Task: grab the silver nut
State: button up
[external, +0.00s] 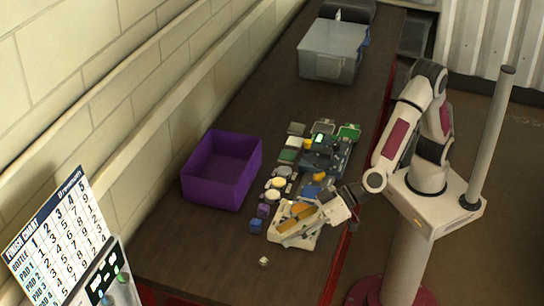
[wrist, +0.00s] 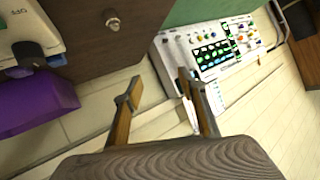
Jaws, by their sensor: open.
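The silver nut (external: 263,261) is a small pale piece lying alone on the dark tabletop, near the front. It also shows in the wrist view (wrist: 112,18), near the top and left of centre, as a small grey metallic piece. My gripper (wrist: 162,95) is open and empty, with its two brown fingers spread apart. The nut is ahead of the fingertips and apart from them. In the external view my gripper (external: 288,226) is above the front end of the cluttered row, behind and to the right of the nut.
A purple open bin (external: 215,172) stands left of the row of small items. A blue block (external: 256,226) is just behind the nut. A grey container (external: 332,50) stands at the far end. A display panel (wrist: 215,50) and chart stand off the near end. The tabletop around the nut is clear.

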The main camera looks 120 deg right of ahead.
aim_at(267, 260)
jog(key=f+h, duration=0.1)
jog(key=f, duration=0.2)
jog(key=d+f+m+g+h, duration=0.1)
jog(key=f+h, duration=0.1)
jog(key=f, duration=0.2)
jog(key=f+h, duration=0.1)
jog(key=f, duration=0.2)
jog(key=shift+d+f+m+h, duration=0.25)
jog(key=shift+f+m+h, duration=0.05)
jog(key=shift+m, duration=0.1)
jog(key=shift+s+d+f+g+h, duration=0.2)
jog(key=shift+s+f+g+h, duration=0.1)
jog(key=shift+f+g, duration=0.15)
jog(key=shift+w, duration=0.15)
jog(key=shift+x, duration=1.2)
jog(key=shift+f+x, duration=0.2)
jog(key=shift+x, duration=2.4)
jog(key=shift+a, duration=0.1)
grip_shut()
